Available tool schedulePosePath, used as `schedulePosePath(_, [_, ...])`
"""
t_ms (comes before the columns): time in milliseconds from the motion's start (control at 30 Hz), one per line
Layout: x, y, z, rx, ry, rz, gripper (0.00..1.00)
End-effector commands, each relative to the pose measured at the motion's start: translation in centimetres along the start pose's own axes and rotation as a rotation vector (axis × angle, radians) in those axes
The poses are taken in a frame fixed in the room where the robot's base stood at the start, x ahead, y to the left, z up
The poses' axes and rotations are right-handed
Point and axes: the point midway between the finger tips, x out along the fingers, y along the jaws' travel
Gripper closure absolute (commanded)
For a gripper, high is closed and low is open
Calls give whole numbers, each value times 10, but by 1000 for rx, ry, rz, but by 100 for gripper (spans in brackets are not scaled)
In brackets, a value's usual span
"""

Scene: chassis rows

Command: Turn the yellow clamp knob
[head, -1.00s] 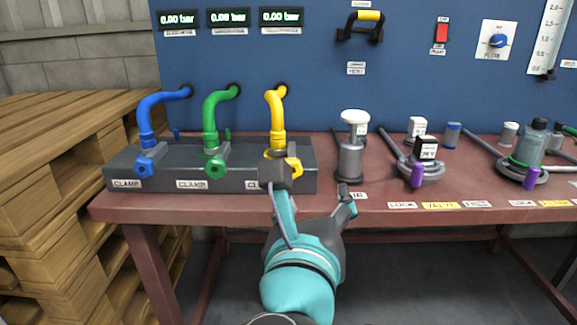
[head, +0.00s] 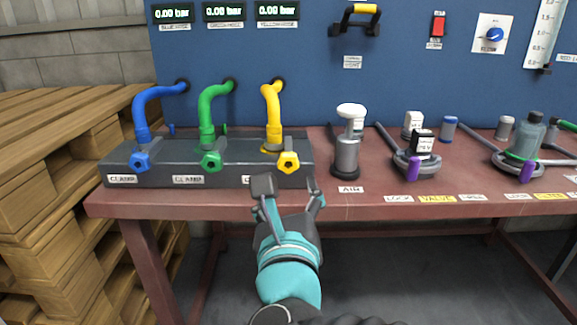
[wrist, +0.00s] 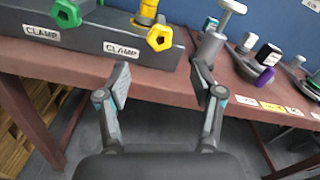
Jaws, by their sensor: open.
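The yellow clamp knob (head: 288,162) sits on the front of the dark clamp block (head: 230,177), at its right end, below the yellow hose (head: 272,105). It also shows in the wrist view (wrist: 160,38), above and between my fingers. My gripper (head: 289,190) is open and empty, in front of and below the knob, apart from it. In the wrist view my two fingers (wrist: 160,85) are spread wide with the table's front edge beyond them.
The green knob (head: 211,161) and blue knob (head: 141,161) sit left on the same block. A grey pump with a white top (head: 347,150) stands close to the right. Wooden pallets (head: 60,190) are at the left.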

Motion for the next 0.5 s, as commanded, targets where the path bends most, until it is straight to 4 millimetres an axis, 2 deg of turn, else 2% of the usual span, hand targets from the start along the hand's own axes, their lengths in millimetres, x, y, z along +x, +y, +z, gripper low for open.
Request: schedulePosePath(500, [59, -1, -2, -2, 4, -3, 33])
